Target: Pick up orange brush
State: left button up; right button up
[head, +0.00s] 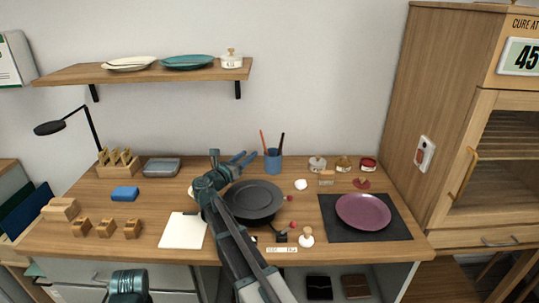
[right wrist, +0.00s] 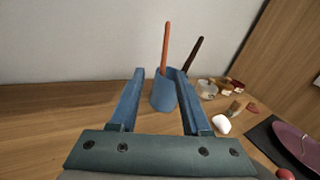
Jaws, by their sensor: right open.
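The orange brush (head: 263,139) stands upright in a blue cup (head: 273,162) at the back of the desk, beside a dark brush (head: 281,141). In the right wrist view the orange brush (right wrist: 166,48) rises from the cup (right wrist: 163,95), which shows between and beyond my fingers. My right gripper (head: 246,158) is open and empty, just left of the cup. Its fingers (right wrist: 160,76) point toward the cup. The brush's lower end is hidden inside the cup. A teal part of my left arm shows at the bottom left; its fingers are out of view.
A black pan-like dish (head: 254,201) lies below my right arm. A purple plate (head: 363,212) rests on a dark mat (head: 328,220) at right. Small jars (head: 343,163) stand right of the cup. A grey tray (head: 161,167) and blue block (head: 125,193) are left. A shelf (head: 140,74) hangs above.

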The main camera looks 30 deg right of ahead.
aim_at(264, 143)
jog(key=x, duration=0.9)
jog(key=x, duration=0.5)
jog(key=shift+s+d+r+p, duration=0.2)
jog(key=shift+s+p, duration=0.05)
jog(key=shift+p, duration=0.05)
grip_shut()
